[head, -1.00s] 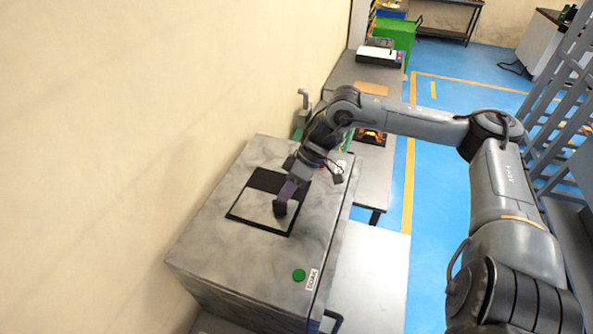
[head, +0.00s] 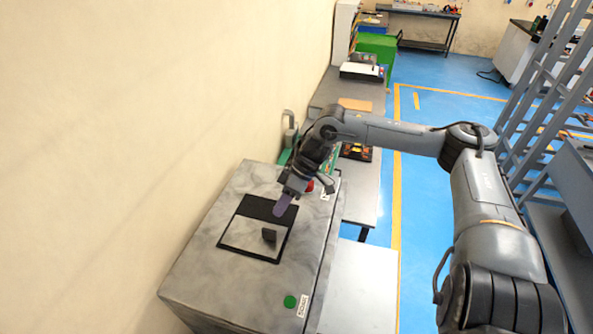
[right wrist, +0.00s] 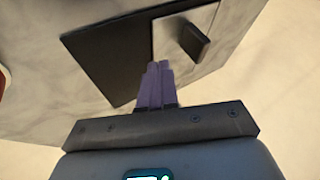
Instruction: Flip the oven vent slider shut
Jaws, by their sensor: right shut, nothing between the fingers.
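The oven (head: 190,273) is a grey marbled box with a black-framed vent on its top. The vent slider is a light grey plate (head: 244,234) with an upright black handle (head: 269,236). It covers the near part of the frame, and a dark area (head: 262,207) shows at the far part. My right gripper (head: 282,207) has purple fingers, shut and empty, above the dark area and apart from the handle. In the right wrist view the fingers (right wrist: 157,72) point toward the vent, with the handle (right wrist: 194,42) to their right. My left gripper is not in view.
A green button (head: 290,301) sits on the oven's near right and a red button (head: 309,186) at its far right. A grey table (head: 361,195) with several items stands behind. The beige wall runs along the left; blue floor (head: 432,150) lies to the right.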

